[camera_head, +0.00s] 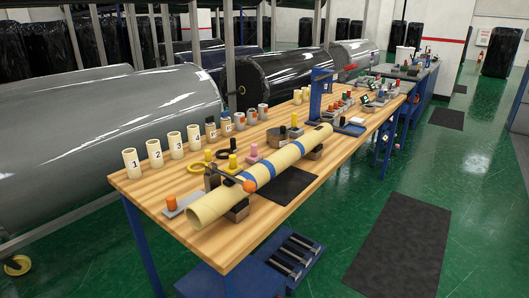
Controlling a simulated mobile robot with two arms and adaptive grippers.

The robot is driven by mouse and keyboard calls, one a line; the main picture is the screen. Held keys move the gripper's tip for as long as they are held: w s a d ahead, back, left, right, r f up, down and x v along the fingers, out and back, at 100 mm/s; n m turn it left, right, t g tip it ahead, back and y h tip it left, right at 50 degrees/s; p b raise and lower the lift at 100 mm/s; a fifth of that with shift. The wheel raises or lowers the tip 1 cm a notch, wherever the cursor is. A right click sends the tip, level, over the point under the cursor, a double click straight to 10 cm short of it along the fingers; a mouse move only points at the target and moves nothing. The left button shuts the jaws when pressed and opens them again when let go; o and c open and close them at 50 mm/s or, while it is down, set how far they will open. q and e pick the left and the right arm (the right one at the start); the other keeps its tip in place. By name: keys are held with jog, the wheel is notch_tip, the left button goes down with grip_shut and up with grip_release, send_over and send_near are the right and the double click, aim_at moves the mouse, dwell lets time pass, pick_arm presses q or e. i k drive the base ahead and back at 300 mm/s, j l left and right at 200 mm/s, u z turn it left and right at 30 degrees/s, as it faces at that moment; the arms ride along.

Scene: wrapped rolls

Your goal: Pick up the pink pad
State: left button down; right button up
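A small pink pad (255,158) lies on the wooden table (150,200), behind the long cream tube. A short pink peg stands on it. The pad is small in the picture and its lower edge is hard to make out. The long cream tube (272,168) with blue bands lies across the table on low supports, in front of the pad. Neither of my grippers is in the camera_head view.
Numbered cream cylinders (131,163) stand along the table's back edge. A blue stand (317,98) rises farther right. Large wrapped rolls (100,140) lie behind. Green floor is open at right.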

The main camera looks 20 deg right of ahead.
aim_at(253, 157)
jog(key=i+l+u, duration=0.1)
jog(key=l+u, duration=0.25)
jog(key=i+l+u, duration=0.1)
jog(key=u, duration=0.25)
jog(key=l+u, duration=0.3)
jog(key=i, duration=0.05)
